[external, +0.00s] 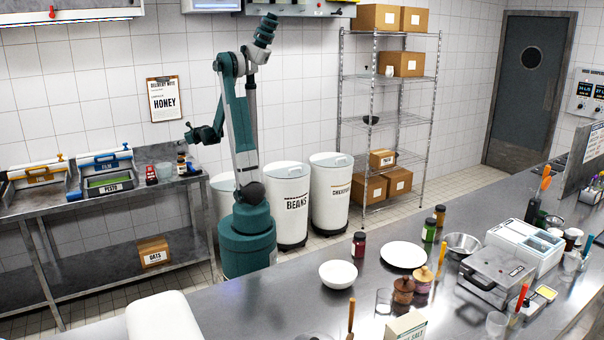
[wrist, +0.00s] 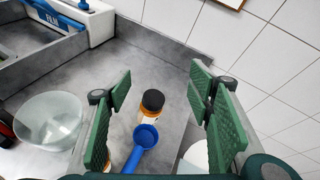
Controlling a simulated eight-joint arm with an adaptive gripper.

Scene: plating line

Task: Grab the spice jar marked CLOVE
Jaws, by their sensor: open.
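My gripper (wrist: 160,80) is open and empty, its green pads apart; in the external view my gripper (external: 190,133) hangs above the right end of the left-hand steel counter. A small jar with a black lid and an orange band (wrist: 152,102) stands on that counter, seen between and beyond the pads. It also shows small in the external view (external: 181,158). A blue scoop (wrist: 146,137) partly covers the jar in the wrist view. No CLOVE label is readable on any jar. Other jars, red (external: 359,243), green (external: 429,231) and amber (external: 440,215), stand on the front counter.
A clear bowl (wrist: 48,121) sits left of the jar. A blue-handled FILM dispenser (wrist: 68,18) is at the upper left. A raised counter edge (wrist: 172,47) and tiled wall lie behind the jar. A white object (wrist: 195,155) is partly hidden by the right finger.

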